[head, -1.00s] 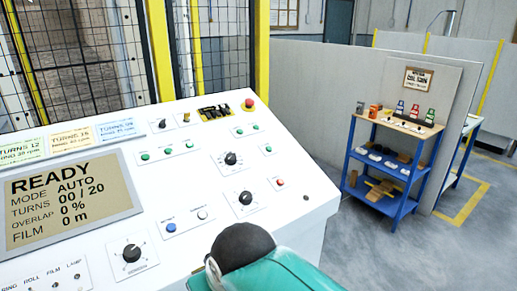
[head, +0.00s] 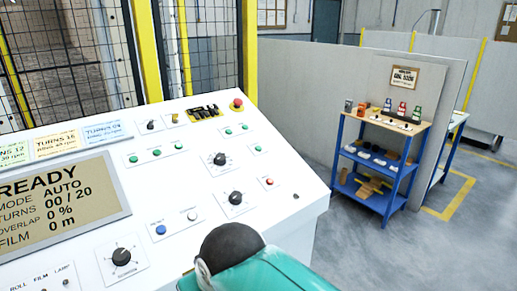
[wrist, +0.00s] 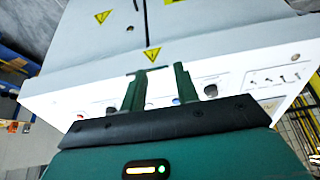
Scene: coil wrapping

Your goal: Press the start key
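The white sloped control console (head: 300,205) fills the left of the head view. Its display (head: 75,205) reads READY, MODE AUTO, TURNS 00/20, OVERLAP 0 %, FILM 0 m. Several green keys (head: 156,154) sit on its upper part, with a blue key (head: 160,230) and a white key (head: 193,215) lower. Key labels are too small to read, so I cannot tell which is the start key. My gripper (wrist: 160,70) shows in the wrist view with its two green fingers apart and nothing between them. The console front lies beyond the fingers; contact is not visible.
The console also has black knobs (head: 235,198), a small red button (head: 269,181) and a red mushroom button (head: 237,104). A yellow-framed mesh fence (head: 210,45) stands behind it. A blue shelf cart (head: 372,170) stands right, with clear floor before it.

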